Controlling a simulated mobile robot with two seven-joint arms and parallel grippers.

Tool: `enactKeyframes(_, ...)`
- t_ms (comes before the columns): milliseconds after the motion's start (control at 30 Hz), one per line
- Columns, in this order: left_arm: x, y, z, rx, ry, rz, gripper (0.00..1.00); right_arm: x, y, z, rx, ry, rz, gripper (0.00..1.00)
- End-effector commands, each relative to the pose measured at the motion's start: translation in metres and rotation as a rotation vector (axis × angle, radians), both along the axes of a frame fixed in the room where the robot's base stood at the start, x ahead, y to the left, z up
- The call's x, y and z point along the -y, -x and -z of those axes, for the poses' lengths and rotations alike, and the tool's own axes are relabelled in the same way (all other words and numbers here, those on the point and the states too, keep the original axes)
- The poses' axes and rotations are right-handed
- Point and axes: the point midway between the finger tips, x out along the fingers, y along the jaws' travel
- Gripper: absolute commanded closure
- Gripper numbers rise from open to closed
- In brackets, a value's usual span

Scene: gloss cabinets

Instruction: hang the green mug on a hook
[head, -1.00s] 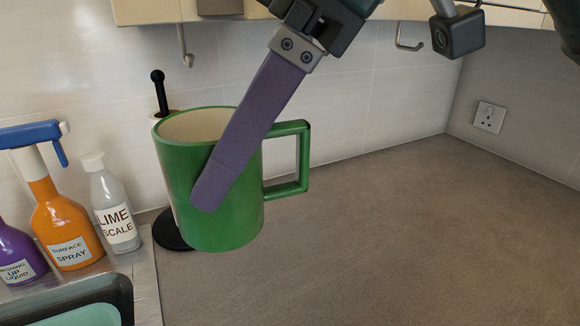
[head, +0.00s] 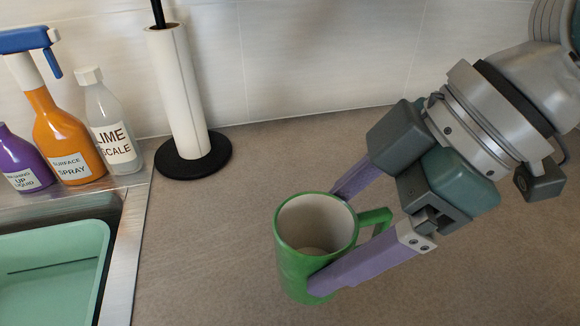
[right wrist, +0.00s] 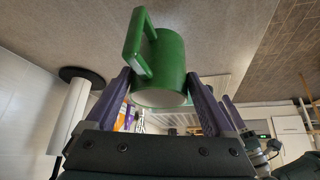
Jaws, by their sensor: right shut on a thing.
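The green mug (head: 292,262) with a cream inside is at the lower middle of the head view, its mouth upward and somewhat tilted toward me. Its square handle (head: 376,219) points right, toward my gripper. My right gripper (head: 330,240) is shut on the mug, one purple finger on the near side and one on the far side. The mug (right wrist: 170,60) also shows between the fingers in the right wrist view, with its handle to the left. I cannot tell its height above the worktop. No hook shows now.
A paper-towel roll (head: 182,95) on a black base (head: 222,155) stands by the wall. Several cleaning bottles, including an orange spray (head: 65,135) and a lime scale bottle (head: 110,125), stand left. A green basin (head: 50,265) sits front left. The worktop (head: 200,240) around the mug is clear.

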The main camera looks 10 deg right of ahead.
Motion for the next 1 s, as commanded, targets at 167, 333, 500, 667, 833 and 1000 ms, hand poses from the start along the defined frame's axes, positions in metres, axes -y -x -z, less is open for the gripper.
enactKeyframes(167,0.0,0.0,0.003,0.0,0.0,0.0,0.5,-0.001,0.0,0.016,0.001,-0.003,0.001,0.9)
enactKeyframes(333,0.0,0.0,0.008,0.0,0.0,0.001,0.5,-0.001,0.0,0.044,-0.003,-0.003,0.002,0.9)
enactKeyframes(500,0.0,0.0,0.008,0.0,-0.002,0.002,0.5,0.0,-0.001,0.054,0.003,-0.002,0.001,0.9)
enactKeyframes(667,-0.001,0.0,0.008,-0.001,-0.003,0.003,0.5,0.0,-0.001,0.054,0.003,-0.002,0.001,0.9)
enactKeyframes(833,-0.001,0.0,0.011,0.0,-0.005,0.005,0.5,-0.001,-0.001,0.058,0.002,-0.003,0.001,0.9)
enactKeyframes(1000,-0.001,0.0,0.01,0.0,-0.005,0.005,0.5,0.0,0.0,0.057,0.001,-0.001,0.001,0.0)
